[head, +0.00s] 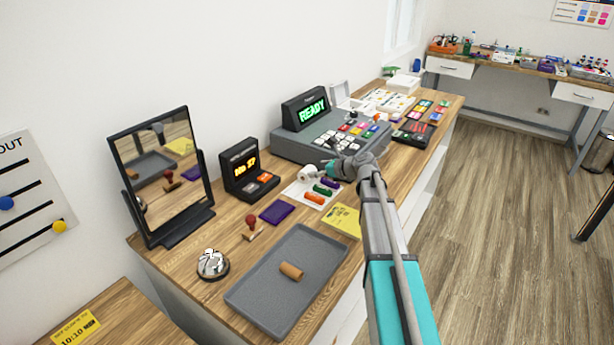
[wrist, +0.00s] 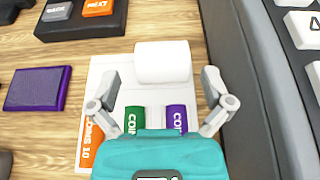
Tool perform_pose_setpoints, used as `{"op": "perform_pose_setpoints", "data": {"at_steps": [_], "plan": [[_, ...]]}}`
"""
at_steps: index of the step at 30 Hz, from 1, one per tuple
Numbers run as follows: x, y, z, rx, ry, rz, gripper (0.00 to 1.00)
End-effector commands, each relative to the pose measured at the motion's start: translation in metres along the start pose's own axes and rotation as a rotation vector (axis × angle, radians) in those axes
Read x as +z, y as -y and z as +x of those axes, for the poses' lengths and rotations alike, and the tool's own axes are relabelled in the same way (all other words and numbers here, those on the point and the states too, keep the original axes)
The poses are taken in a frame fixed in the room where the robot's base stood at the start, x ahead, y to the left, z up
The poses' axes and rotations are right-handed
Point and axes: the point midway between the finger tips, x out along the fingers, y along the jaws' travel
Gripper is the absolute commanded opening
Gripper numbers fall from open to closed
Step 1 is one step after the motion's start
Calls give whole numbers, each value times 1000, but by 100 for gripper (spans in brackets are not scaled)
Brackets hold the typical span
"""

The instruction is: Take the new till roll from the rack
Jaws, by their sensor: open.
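The white till roll (wrist: 163,62) lies on its side at the far end of a flat white rack (wrist: 103,72). It also shows in the head view (head: 305,173), just left of my gripper. On the same rack lie an orange coin roll (wrist: 91,148), a green one (wrist: 134,118) and a purple one (wrist: 176,118), partly hidden by my gripper. My gripper (wrist: 161,74) is open and empty. In the wrist view its fingertips stand either side of the till roll, with gaps on both sides; I cannot tell the height between them.
The grey till (head: 325,143) with a READY display stands close beside the rack. A black ticket display (head: 240,168), a purple pad (head: 277,211) and a yellow card (head: 343,220) are nearby. A grey tray (head: 260,290) holds a brown core (head: 291,271).

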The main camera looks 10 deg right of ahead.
Motion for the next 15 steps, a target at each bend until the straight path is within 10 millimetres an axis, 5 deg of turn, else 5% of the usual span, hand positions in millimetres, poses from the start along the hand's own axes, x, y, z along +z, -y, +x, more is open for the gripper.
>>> {"op": "perform_pose_setpoints", "data": {"at_steps": [15], "plan": [[-5,4,38,0,-1,0,100]]}}
